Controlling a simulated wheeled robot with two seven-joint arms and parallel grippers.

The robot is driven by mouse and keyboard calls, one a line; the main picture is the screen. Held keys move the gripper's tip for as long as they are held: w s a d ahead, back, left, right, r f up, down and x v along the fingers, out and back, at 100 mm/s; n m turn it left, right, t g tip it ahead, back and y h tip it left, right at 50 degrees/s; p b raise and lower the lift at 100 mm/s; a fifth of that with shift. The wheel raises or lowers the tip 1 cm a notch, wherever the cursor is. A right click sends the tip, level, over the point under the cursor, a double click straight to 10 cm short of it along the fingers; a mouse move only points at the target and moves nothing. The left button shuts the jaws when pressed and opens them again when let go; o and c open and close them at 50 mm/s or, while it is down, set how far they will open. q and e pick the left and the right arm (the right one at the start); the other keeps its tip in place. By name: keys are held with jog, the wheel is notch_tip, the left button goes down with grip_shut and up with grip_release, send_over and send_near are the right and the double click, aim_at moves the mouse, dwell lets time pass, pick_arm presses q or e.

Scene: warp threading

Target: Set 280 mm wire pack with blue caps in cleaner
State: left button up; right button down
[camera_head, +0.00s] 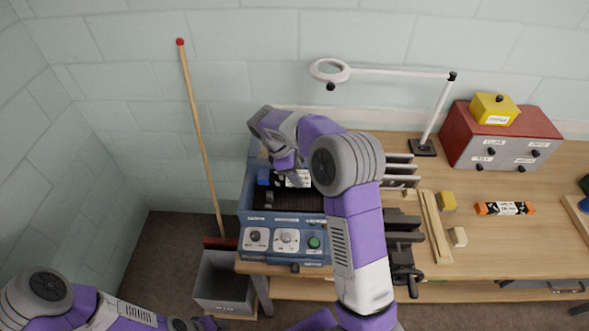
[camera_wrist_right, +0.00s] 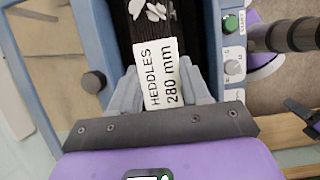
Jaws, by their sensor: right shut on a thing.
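The wire pack has a white label (camera_head: 299,179) and a blue cap (camera_head: 263,177) at its left end. In the right wrist view its label (camera_wrist_right: 162,75) reads HEDDLES 280 mm. My right gripper (camera_head: 286,168) is shut on the pack, over the opening of the cleaner. The cleaner (camera_head: 255,222) is a blue machine with a dark inside and a front panel of dials and a green button. The arm hides its right part. I cannot tell whether the pack touches the cleaner's floor. My left arm is low at the left, its gripper (camera_head: 208,323) barely showing.
A pack with orange ends (camera_head: 505,208) lies on the bench at the right. A magnifier lamp (camera_head: 423,147), a red cabinet (camera_head: 500,140), a yellow block (camera_head: 448,201) and a dark vise (camera_head: 402,250) stand nearby. A broom (camera_head: 200,140) and a grey bin (camera_head: 225,285) are left of the bench.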

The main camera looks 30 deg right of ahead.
notch_tip(320, 180, down, 2)
jog(key=shift+w+f+b, duration=0.15)
jog(key=shift+b, duration=0.8)
jog(key=shift+f+b, duration=0.8)
jog(key=shift+f, duration=0.1)
jog(key=shift+f+b, duration=1.6)
jog(key=shift+f, duration=1.8)
jog(key=shift+f, duration=0.45)
jog(key=shift+c, duration=2.3)
grip_release()
jog(key=shift+p+v, duration=0.3)
jog(key=shift+v, duration=3.55)
